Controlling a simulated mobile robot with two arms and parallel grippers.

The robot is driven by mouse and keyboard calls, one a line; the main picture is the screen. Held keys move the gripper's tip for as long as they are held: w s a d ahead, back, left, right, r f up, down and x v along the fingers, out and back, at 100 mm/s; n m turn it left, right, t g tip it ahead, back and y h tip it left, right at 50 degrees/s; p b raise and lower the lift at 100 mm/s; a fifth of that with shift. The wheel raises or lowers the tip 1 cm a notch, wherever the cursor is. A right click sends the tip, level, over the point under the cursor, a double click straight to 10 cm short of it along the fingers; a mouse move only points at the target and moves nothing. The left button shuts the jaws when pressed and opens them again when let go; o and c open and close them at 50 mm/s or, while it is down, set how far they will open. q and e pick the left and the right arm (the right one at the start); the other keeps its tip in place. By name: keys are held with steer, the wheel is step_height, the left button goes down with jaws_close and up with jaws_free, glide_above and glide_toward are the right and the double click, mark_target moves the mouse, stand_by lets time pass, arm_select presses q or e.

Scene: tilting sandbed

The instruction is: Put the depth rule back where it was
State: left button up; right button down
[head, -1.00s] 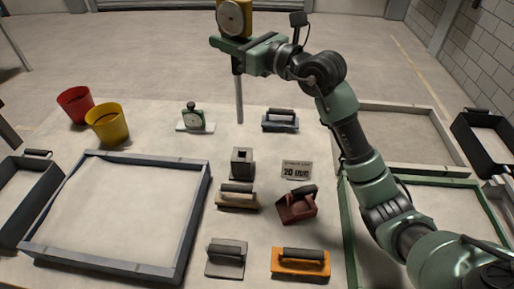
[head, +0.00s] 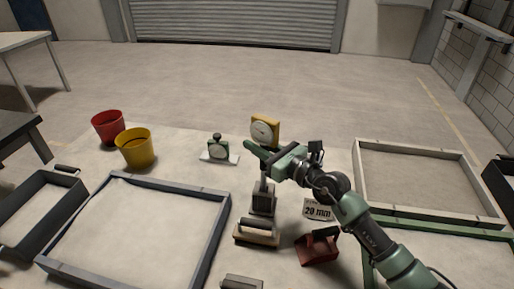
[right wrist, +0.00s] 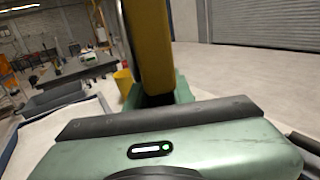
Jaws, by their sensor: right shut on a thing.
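The depth rule has a yellow dial head (head: 265,131) and a thin grey rod. My right gripper (head: 262,152) is shut on it just below the dial and holds it upright. In the right wrist view the yellow edge of its head (right wrist: 150,45) rises between the jaws. The small dark grey block stand (head: 263,203) is directly under the gripper. The rod's lower end meets the top of this stand; I cannot tell how deep it sits in it. My left gripper is not in view.
A green dial gauge (head: 219,149) stands behind left. A wooden float (head: 257,233), a dark red scoop (head: 318,248) and a number card (head: 318,210) are close by. Yellow (head: 136,150) and red (head: 108,127) buckets and a grey-framed sandbed (head: 218,245) lie left.

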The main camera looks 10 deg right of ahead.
steer(key=shift+f, duration=0.2)
steer(key=shift+f, duration=0.15)
steer(key=c, duration=1.2)
jaws_free()
steer(key=shift+f, duration=0.1)
steer(key=b+v, duration=0.2)
steer(key=v, duration=1)
steer(key=shift+r, duration=0.2)
